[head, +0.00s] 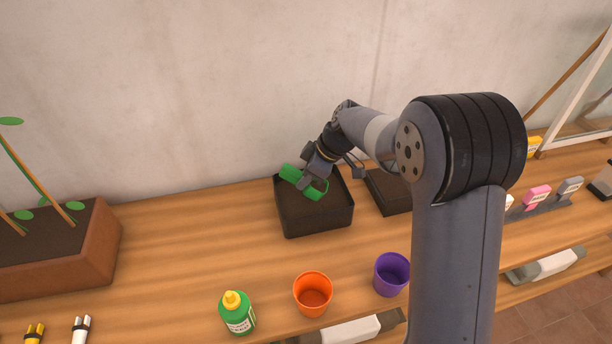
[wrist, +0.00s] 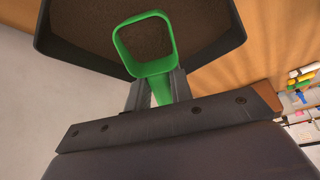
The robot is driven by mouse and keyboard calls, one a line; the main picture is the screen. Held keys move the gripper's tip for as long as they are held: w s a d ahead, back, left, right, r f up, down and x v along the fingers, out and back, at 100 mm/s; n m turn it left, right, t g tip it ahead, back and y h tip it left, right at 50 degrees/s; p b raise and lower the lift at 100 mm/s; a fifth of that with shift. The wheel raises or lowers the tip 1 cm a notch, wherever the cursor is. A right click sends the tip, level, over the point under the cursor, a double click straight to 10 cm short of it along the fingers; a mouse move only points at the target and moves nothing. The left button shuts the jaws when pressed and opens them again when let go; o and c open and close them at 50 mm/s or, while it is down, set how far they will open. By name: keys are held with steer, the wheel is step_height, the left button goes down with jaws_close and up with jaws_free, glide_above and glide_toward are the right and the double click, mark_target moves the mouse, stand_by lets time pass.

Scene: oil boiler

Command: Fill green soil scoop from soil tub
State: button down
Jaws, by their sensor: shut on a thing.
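The green soil scoop (head: 291,172) is held over the black soil tub (head: 320,227) on the wooden bench. My gripper (head: 318,182) is shut on the scoop's handle. In the wrist view the scoop (wrist: 166,69) shows as a green square frame ahead of my gripper (wrist: 157,90), with brown soil seen within its outline. I cannot tell whether that soil lies in the scoop or in the tub behind it. The tub's dark wall (wrist: 215,48) surrounds the scoop in the wrist view. How deep the scoop sits is hard to tell.
An orange pot (head: 313,294), a purple pot (head: 391,274) and a green bottle (head: 237,313) stand in front of the tub. A dark tray (head: 388,193) sits right of it, partly behind my arm. A planter (head: 75,250) stands left. Bench between planter and tub is clear.

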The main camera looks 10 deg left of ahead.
mark_target(295, 170)
steer(key=shift+r+p, duration=0.15)
steer(key=shift+p, duration=0.15)
steer(key=a+r+h+p, duration=0.1)
steer(key=r+h+p, duration=0.1)
steer(key=p, duration=0.3)
steer(key=shift+a, duration=0.15)
steer(key=shift+p, duration=0.4)
steer(key=shift+a+r+h+p, duration=0.35)
steer(key=shift+h+p, duration=0.45)
steer(key=shift+p, duration=0.45)
steer(key=shift+a+h+p, duration=0.2)
steer(key=shift+h+p, duration=0.4)
steer(key=shift+p, duration=0.35)
steer(key=shift+w+a+h+p, duration=0.1)
steer(key=shift+a+h+p, duration=0.05)
steer(key=shift+h+p, duration=0.25)
steer(key=shift+r, duration=0.15)
steer(key=shift+r, duration=0.8)
